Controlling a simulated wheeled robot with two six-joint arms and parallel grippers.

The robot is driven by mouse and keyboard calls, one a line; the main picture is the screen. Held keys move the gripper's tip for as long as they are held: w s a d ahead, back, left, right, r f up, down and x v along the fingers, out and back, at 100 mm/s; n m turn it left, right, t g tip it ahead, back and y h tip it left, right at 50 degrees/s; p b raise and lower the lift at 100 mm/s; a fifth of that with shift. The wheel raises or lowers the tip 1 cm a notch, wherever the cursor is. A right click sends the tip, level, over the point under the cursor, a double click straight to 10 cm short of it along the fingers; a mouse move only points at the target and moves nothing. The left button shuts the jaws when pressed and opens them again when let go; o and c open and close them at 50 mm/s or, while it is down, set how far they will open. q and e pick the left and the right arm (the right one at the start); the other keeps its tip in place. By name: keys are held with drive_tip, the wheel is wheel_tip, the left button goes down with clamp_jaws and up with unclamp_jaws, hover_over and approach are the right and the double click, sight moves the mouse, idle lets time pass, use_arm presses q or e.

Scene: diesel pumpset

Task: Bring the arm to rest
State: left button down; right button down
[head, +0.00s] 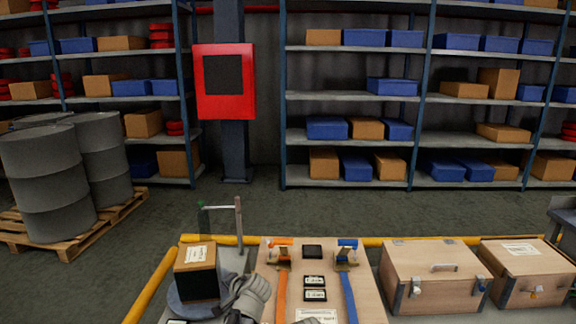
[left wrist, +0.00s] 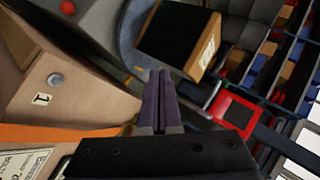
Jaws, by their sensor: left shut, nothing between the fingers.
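My left gripper (left wrist: 158,75) shows in the left wrist view, its two dark purple fingers pressed together with nothing between them. Beyond its tips is a brown box with a black face and a white label (left wrist: 180,38), beside a grey rounded part. My right gripper shows in neither view.
A wooden board (head: 310,255) carries orange and blue handles. Two latched wooden boxes stand right of it, the nearer one (head: 430,275) beside the board. Yellow rails (head: 150,285) edge the work area. Grey drums (head: 45,165), a red wall panel (head: 224,80) and shelves stand behind. Floor between is clear.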

use_arm(q)
drive_tip(key=s+d+f+n+g+h, duration=0.1)
drive_tip(key=s+d+f+g+h, duration=0.2)
drive_tip(key=s, duration=0.6)
drive_tip(key=s+d+f+n+g, duration=0.1)
drive_tip(key=s+d+f+g, duration=0.3)
drive_tip(key=s, duration=0.5)
drive_tip(key=s+d+f+n+g+h, duration=0.1)
drive_tip(key=s+d+f+h, duration=0.1)
drive_tip(key=s+d, duration=0.45)
wheel_tip(320, 180, up, 13)
drive_tip(key=s+a+p, duration=0.1)
drive_tip(key=s+p, duration=0.1)
drive_tip(key=p, duration=1)
drive_tip(key=shift+s+f+g, duration=0.15)
drive_tip(key=shift+f+g, duration=0.05)
drive_tip(key=shift+g, duration=0.1)
